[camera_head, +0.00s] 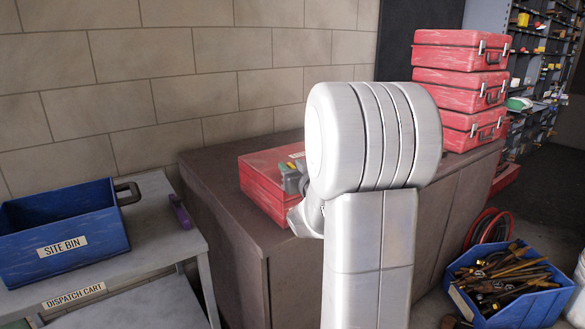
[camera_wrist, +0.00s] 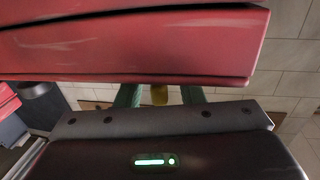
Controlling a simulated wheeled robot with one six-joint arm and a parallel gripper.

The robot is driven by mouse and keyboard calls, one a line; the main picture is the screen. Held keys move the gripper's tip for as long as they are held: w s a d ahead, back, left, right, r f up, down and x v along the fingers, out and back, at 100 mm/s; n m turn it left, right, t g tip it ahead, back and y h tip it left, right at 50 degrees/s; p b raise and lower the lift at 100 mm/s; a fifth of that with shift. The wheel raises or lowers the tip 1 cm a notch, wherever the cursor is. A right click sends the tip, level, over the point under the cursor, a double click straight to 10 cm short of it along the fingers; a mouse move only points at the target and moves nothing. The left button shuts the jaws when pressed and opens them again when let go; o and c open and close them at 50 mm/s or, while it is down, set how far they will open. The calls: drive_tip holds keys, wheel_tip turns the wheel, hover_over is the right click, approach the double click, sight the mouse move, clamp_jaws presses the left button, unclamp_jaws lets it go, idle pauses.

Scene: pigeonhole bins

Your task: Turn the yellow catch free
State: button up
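The yellow catch (camera_wrist: 159,95) shows in the wrist view as a small piece below the lower edge of a red case (camera_wrist: 130,45). The two green fingers of my gripper (camera_wrist: 160,90) stand on either side of it, with a visible gap on each side. The gripper is open and holds nothing. In the head view, the red case (camera_head: 262,192) lies on a dark brown cabinet, and my arm hides much of it. Part of my gripper (camera_head: 292,180) shows at the case's near side. The catch's turned position cannot be told.
Several red cases (camera_head: 460,85) are stacked at the cabinet's far end. A blue site bin (camera_head: 62,235) stands on the grey dispatch cart (camera_head: 150,250) at left. A blue bin of metal parts (camera_head: 525,305) stands at lower right. A tiled wall (camera_head: 120,90) runs behind.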

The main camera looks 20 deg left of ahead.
drive_tip(key=shift+c, duration=0.4)
clamp_jaws()
drive_tip(key=shift+w+r+n+g+y+p, duration=0.1)
drive_tip(key=shift+n+g+y+p, duration=0.3)
drive_tip(key=shift+n+g, duration=0.1)
drive_tip(key=shift+n+g+y+p, duration=0.4)
drive_tip(key=shift+g+y, duration=0.1)
drive_tip(key=shift+g, duration=0.1)
drive_tip(key=shift+o, duration=0.4)
unclamp_jaws()
drive_tip(key=v, duration=1.4)
